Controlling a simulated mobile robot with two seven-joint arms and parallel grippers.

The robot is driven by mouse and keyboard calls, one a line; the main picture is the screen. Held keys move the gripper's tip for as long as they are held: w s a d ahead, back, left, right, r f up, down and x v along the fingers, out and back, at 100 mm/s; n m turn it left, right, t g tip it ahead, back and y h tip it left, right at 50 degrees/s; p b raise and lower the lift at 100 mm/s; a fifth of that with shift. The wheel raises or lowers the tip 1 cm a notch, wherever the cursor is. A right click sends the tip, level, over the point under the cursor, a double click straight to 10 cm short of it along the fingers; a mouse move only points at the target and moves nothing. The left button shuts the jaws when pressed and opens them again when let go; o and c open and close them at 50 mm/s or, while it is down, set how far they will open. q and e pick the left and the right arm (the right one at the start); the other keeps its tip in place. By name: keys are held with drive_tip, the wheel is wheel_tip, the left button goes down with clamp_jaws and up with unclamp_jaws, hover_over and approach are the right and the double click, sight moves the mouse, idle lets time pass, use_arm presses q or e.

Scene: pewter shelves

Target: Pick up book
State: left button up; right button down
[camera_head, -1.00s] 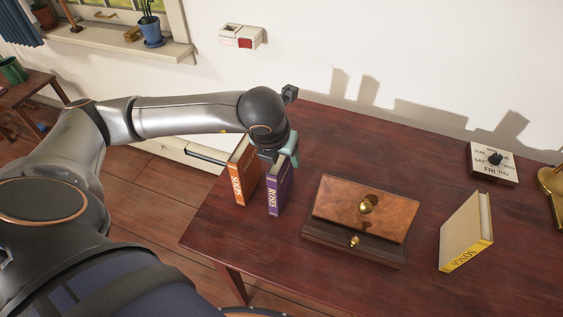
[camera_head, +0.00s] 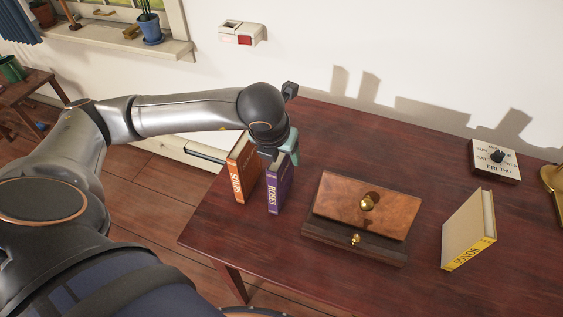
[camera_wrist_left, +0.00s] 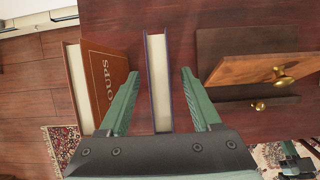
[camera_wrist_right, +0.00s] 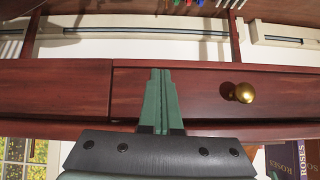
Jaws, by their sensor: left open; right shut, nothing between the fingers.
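Three books stand upright on the dark red table: orange SOUPS (camera_head: 240,172), purple ROSES (camera_head: 279,192) and yellow SONGS (camera_head: 467,232). My left gripper (camera_wrist_left: 158,72) is open, with one finger on each side of the purple book (camera_wrist_left: 159,95), and gaps show beside the book in the left wrist view. The orange book (camera_wrist_left: 104,88) is just left of the left finger there. In the head view, the left gripper (camera_head: 283,150) is at the top of the purple book and hides part of it. My right gripper (camera_wrist_right: 160,75) is shut and empty, in front of a drawer front.
A wooden box (camera_head: 368,205) with brass knobs sits right of the purple book. A day dial (camera_head: 494,160) and a brass object (camera_head: 553,190) are at the back right. A drawer knob (camera_wrist_right: 244,92) shows in the right wrist view. The table behind the box is clear.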

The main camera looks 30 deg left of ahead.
use_arm(q)
clamp_jaws()
idle(0.6)
idle(0.9)
